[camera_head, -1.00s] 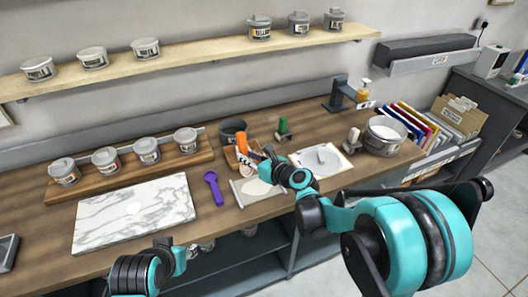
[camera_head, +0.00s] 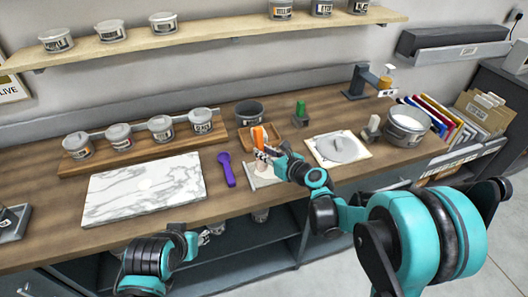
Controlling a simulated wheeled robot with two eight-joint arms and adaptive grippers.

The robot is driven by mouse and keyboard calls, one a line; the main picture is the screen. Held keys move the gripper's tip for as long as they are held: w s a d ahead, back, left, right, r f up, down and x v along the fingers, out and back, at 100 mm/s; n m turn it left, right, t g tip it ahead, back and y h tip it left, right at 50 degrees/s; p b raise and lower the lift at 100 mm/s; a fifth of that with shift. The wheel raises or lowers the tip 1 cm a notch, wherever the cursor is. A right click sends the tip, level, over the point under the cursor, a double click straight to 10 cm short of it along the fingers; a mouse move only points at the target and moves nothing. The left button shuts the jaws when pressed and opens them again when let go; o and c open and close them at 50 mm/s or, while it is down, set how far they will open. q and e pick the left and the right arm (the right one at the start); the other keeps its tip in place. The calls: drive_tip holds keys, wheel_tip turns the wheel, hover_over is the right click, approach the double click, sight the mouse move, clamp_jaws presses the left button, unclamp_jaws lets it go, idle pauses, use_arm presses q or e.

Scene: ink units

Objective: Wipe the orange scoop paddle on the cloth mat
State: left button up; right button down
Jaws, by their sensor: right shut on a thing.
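The orange scoop paddle (camera_head: 259,136) is upright, its orange handle showing above my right gripper (camera_head: 264,154). The gripper is shut on it. The pale cloth mat (camera_head: 256,184) lies near the table's front edge, just below the gripper in the picture. The gripper covers the mat's back part and the paddle's lower end, so I cannot tell whether the paddle touches the mat. My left gripper (camera_head: 207,236) is low in front of the table edge, away from the mat. It is small and partly hidden by its arm, so its jaws are unclear.
A purple scoop (camera_head: 227,170) lies left of the mat, beside a marble slab (camera_head: 146,189). A small wooden tray (camera_head: 244,141) and a dark pot (camera_head: 249,113) stand behind. A white board with a grey disc (camera_head: 338,149) lies to the right. A green-handled item (camera_head: 300,112) stands farther back.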

drive_tip(key=shift+f+b, duration=0.7)
drive_tip(key=shift+f, duration=0.05)
idle(0.3)
